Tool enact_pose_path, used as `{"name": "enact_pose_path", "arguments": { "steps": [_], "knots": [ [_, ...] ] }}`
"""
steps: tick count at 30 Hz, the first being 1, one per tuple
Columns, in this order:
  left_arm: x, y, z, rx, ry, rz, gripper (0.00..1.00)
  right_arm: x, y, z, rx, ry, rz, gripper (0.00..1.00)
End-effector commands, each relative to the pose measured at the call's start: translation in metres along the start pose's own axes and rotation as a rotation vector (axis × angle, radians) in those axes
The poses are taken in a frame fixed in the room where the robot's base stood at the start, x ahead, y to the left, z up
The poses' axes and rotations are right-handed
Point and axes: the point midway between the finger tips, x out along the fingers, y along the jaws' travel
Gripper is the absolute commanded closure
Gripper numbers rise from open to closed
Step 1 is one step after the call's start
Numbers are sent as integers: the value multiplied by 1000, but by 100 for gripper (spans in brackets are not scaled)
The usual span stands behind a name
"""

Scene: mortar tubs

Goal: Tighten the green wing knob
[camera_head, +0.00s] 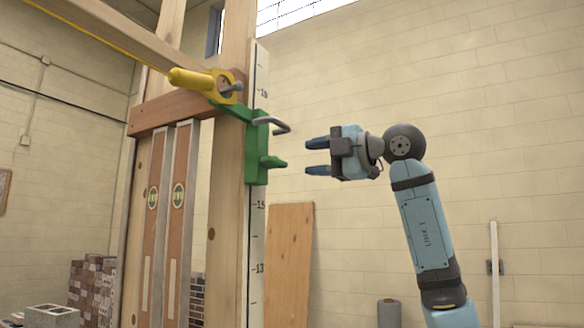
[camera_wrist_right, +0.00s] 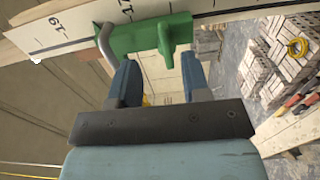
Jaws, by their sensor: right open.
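The green wing knob (camera_head: 274,162) sticks out to the right from the lower part of a green clamp (camera_head: 256,140) on a wooden post. In the right wrist view the wing knob (camera_wrist_right: 166,42) shows as a narrow bar on the clamp body (camera_wrist_right: 135,36), ahead of my gripper and between the lines of its fingers. My right gripper (camera_head: 317,156) is open and empty, to the right of the knob with a gap between them. Its blue fingers also show in the right wrist view (camera_wrist_right: 158,70). My left gripper is not in view.
A bent grey rod (camera_head: 274,124) juts from the clamp just above the knob. A yellow handle-like piece (camera_head: 195,79) sits above it on the post (camera_head: 228,200). A marked white scale (camera_head: 258,225) runs along the post. Bricks (camera_head: 92,280) are stacked at lower left.

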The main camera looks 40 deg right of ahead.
Motion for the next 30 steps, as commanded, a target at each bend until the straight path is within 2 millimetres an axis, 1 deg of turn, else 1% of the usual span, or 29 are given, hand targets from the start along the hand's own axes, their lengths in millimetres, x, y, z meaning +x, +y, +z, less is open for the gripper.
{"name": "enact_pose_path", "arguments": {
  "steps": [1, 3, 6, 10, 15, 30],
  "knots": [
    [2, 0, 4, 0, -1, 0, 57, -12, -2, 0, -3, -3, 2, 57],
    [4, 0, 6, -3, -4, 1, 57, -26, -1, 0, -2, -2, 3, 57],
    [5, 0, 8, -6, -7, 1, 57, -42, 0, -1, -2, -1, 2, 57],
    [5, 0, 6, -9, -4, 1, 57, -54, 0, -1, -1, -1, 2, 57],
    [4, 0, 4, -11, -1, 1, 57, -59, 1, -2, -1, 1, 1, 57],
    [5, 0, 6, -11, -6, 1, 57, -58, 1, -2, -1, 2, 1, 57]
  ]
}}
